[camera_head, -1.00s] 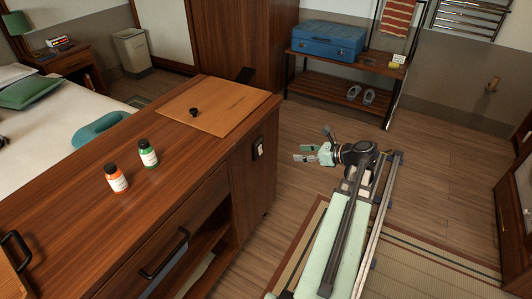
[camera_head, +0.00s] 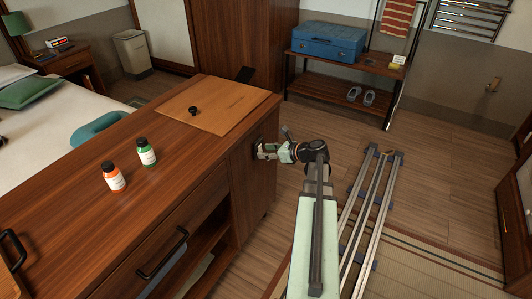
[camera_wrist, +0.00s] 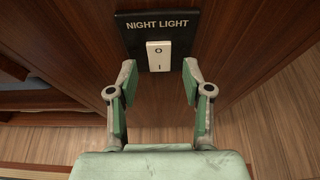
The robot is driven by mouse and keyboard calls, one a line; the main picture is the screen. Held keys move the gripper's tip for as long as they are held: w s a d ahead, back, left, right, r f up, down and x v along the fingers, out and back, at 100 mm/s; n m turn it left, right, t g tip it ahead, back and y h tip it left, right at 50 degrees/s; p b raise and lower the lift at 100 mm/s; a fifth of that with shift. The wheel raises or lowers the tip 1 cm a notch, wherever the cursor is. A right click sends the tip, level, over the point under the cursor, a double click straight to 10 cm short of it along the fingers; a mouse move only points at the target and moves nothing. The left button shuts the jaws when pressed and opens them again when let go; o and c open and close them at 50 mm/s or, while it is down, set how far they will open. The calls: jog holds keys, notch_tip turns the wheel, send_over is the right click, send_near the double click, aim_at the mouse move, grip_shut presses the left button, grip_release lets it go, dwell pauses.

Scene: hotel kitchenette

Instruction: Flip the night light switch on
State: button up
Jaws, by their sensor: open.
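The night light switch (camera_wrist: 159,56) is a white rocker on a black plate (camera_wrist: 133,41) labelled NIGHT LIGHT, with O above and I below. The plate is fixed to the wooden side panel of the cabinet. In the wrist view the open green fingers of my gripper (camera_wrist: 158,95) are spread to the left and right of the rocker, with nothing between them. In the head view my gripper (camera_head: 262,151) is up against or very close to the panel and covers much of the plate. I cannot tell whether a finger touches it.
The cabinet top (camera_head: 75,215) carries an orange bottle (camera_head: 114,178), a green bottle (camera_head: 147,153) and a wooden board (camera_head: 215,108) with a small black knob. A bench with a blue suitcase (camera_head: 327,43) stands at the back.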

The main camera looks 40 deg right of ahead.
jog(key=shift+w+a+f, duration=0.15)
jog(key=shift+w, duration=0.15)
grip_shut()
jog(key=t+b, duration=0.1)
jog(key=t+y+b, duration=0.1)
jog(key=shift+f+t, duration=0.35)
jog(key=shift+t, duration=0.05)
